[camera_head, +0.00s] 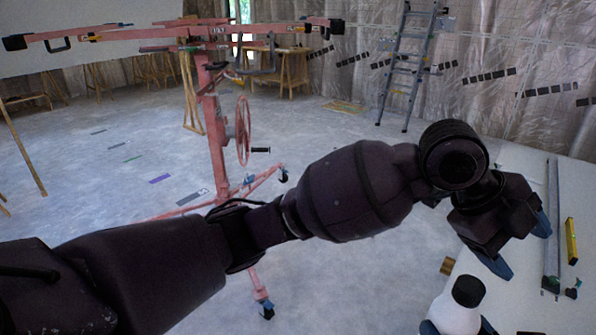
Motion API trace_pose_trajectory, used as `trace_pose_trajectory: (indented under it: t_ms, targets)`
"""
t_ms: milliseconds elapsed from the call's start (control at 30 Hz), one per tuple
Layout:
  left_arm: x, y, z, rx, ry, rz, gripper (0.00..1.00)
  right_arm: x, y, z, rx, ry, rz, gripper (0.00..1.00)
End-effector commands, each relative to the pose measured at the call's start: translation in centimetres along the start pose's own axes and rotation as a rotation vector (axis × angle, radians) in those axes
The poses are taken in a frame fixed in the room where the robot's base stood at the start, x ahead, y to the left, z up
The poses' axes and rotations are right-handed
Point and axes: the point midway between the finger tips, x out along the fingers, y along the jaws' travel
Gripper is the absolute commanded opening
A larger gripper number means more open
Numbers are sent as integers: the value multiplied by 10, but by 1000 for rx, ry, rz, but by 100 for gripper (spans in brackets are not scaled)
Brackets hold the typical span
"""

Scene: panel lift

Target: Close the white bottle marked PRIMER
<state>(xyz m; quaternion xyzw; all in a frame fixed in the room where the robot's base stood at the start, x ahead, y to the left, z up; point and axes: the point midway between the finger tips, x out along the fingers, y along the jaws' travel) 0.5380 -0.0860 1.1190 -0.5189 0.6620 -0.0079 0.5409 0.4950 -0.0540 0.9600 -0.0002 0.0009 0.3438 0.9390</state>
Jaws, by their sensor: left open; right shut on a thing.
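A white bottle (452,313) with a black top (468,291) shows at the bottom edge, its lower part cut off. No PRIMER lettering is visible, and I cannot tell whether the black top is fully closed. My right gripper (458,327) has blue fingertips on either side of the bottle's body and is shut on it; its arm is out of view. My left gripper (522,245) is open and empty, above and to the right of the bottle, apart from it. Its blue fingertips point down and to the right over the white table (515,292).
A metal rail (551,220) and a yellow spirit level (571,241) lie on the table at right. A small brown block (447,265) is at its left edge. A pink panel lift (214,140) stands on the floor, with a ladder (406,70) behind.

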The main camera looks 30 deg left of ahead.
Motion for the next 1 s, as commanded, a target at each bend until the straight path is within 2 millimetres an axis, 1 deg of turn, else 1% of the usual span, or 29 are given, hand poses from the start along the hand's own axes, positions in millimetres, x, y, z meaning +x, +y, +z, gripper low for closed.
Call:
trace_pose_trajectory:
  t_ms: [167, 333, 467, 533, 667, 767, 867, 1000]
  targets:
    - [0, 0, 22, -206, 54, -181, 70, 0, 0, 2, -1, -3, 1, 8]
    - [-5, 4, 51, -401, 92, -354, 70, 0, 0, 2, -1, -3, 1, 8]
    - [-10, 14, 78, -546, 111, -476, 70, 0, 0, 2, -1, -3, 1, 8]
    - [-13, 22, 93, -621, 117, -538, 70, 0, 0, 2, -1, -3, 1, 8]
    - [-16, 42, 121, -751, 118, -638, 70, 0, 0, 2, -1, -3, 1, 8]
    - [-15, 63, 142, -844, 108, -702, 70, 0, 0, 2, -1, -3, 1, 8]
    - [-12, 87, 161, -931, 92, -756, 70, 0, 0, 2, -1, -3, 1, 8]
    - [-6, 127, 185, -1042, 59, -816, 70, 0, 0, 2, -1, -3, 1, 8]
